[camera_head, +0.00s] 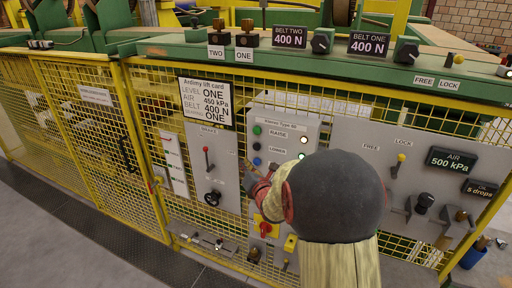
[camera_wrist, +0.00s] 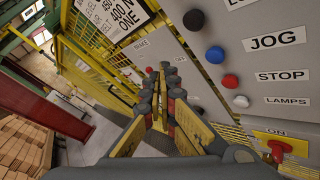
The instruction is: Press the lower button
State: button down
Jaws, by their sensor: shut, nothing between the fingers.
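The control panel (camera_head: 285,128) on the yellow mesh fence carries a column of buttons with labels RAISE and LOWER. The black button beside LOWER (camera_head: 257,146) is below the green one. In the wrist view the black button (camera_wrist: 193,20) is near the top, above the blue JOG button (camera_wrist: 215,55), with its label cut off. My gripper (camera_wrist: 165,68) is shut and empty, its fingertips left of and below the black button in that picture, apparently apart from it. In the head view my gripper (camera_head: 247,170) is low at the panel's left edge, and my arm hides the panel's lower part.
A red STOP button (camera_wrist: 230,80) and white LAMPS button (camera_wrist: 241,101) sit below JOG. A red switch on yellow (camera_wrist: 277,148) is lower. The BRAKE lever panel (camera_head: 210,185) stands left of my gripper. A lift card (camera_head: 206,102) hangs above it.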

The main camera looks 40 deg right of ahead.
aim_at(256, 147)
jog(key=w+d, duration=0.2)
jog(key=d, duration=0.4)
jog(key=shift+w+d, duration=0.25)
jog(key=shift+w, duration=0.1)
jog(key=shift+w+d+f+b, duration=0.1)
jog(key=shift+d+b, duration=0.2)
jog(key=shift+b, duration=0.25)
dwell(0.9)
